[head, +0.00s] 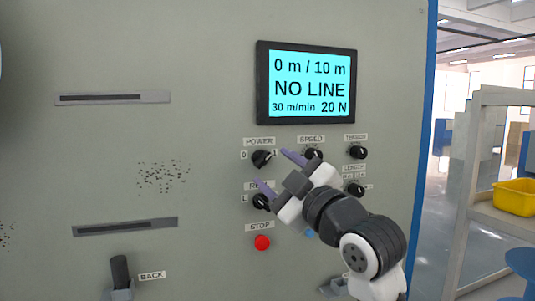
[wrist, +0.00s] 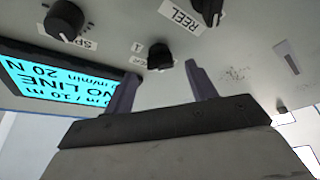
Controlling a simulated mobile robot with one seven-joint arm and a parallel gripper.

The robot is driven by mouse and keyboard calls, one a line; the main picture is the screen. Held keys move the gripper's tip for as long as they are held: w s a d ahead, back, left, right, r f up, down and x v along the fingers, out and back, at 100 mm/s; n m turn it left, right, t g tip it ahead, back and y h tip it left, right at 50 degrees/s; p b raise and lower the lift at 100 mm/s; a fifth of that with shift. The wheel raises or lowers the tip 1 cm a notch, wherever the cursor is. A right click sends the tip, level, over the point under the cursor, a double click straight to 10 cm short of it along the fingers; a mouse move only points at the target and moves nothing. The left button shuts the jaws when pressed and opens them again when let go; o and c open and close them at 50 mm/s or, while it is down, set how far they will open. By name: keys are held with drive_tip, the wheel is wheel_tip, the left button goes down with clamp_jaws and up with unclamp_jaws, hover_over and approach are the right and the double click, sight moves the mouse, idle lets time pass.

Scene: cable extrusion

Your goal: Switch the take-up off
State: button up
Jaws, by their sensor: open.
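The panel (head: 200,120) carries a black knob labelled POWER (head: 261,158), with 0 at its left and 1 at its right. Its pointer appears turned toward 1. My gripper (head: 272,169) is open in front of the panel, its two purple fingers spread around the POWER knob's area. In the wrist view the POWER knob (wrist: 160,57) sits between the fingertips of my gripper (wrist: 162,72), a little beyond them; I see no contact. The REEL knob (head: 261,202) is just below, partly behind the lower finger. The screen (head: 306,82) reads "NO LINE".
The SPEED knob (head: 313,155) is right of the upper finger, with two more knobs further right. A red STOP button (head: 262,242) is below REEL. A black lever marked BACK (head: 121,272) is lower left. A shelf with a yellow bin (head: 515,197) stands at the right.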

sight(266, 163)
drive_tip(key=shift+p+x, duration=0.45)
drive_tip(key=shift+x, duration=1.35)
drive_tip(key=c, duration=1)
